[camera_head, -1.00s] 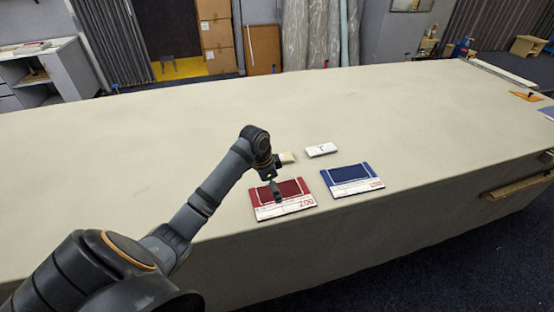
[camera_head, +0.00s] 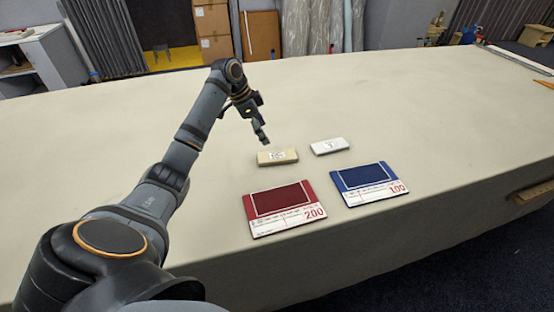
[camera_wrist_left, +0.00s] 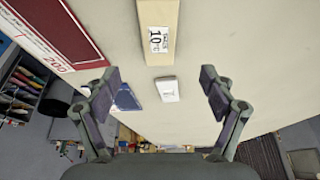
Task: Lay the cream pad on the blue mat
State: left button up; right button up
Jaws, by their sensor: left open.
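The cream pad (camera_head: 277,157) lies on the table behind the red mat, with a label on its top. In the left wrist view the cream pad (camera_wrist_left: 158,40) is at the top centre, partly cut off by the frame. The blue mat (camera_head: 364,180) lies flat at the right and its inner panel is bare; a part of the blue mat (camera_wrist_left: 126,98) shows beside the left finger in the wrist view. My left gripper (camera_head: 262,133) is open and empty, above and just behind the cream pad. My right gripper is in neither view.
A red mat (camera_head: 284,205) lies left of the blue mat, near the table's front edge. A white pad (camera_head: 330,146) lies behind the blue mat, right of the cream pad. The cloth table (camera_head: 420,110) is clear behind and to the right.

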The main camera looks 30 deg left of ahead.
pick_arm(q)
jog(key=p, duration=0.1)
send_over(277, 155)
jog(key=s+a, duration=0.2)
jog(key=f, duration=0.5)
jog(key=shift+w+a, duration=0.15)
jog(key=shift+w, duration=0.1)
jog(key=shift+w+f, duration=0.2)
jog(key=shift+f, duration=0.2)
jog(key=x, duration=0.1)
jog(key=p+x, duration=0.1)
jog(key=x, duration=0.2)
jog(key=shift+s+d+f+p, duration=0.2)
jog(key=shift+s+d+p, duration=0.1)
jog(key=shift+d, duration=0.1)
jog(key=shift+w+f, duration=0.15)
jog(key=shift+f, duration=0.15)
jog(key=c, duration=1.3)
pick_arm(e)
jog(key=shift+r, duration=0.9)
pick_arm(q)
jog(key=shift+o, duration=0.2)
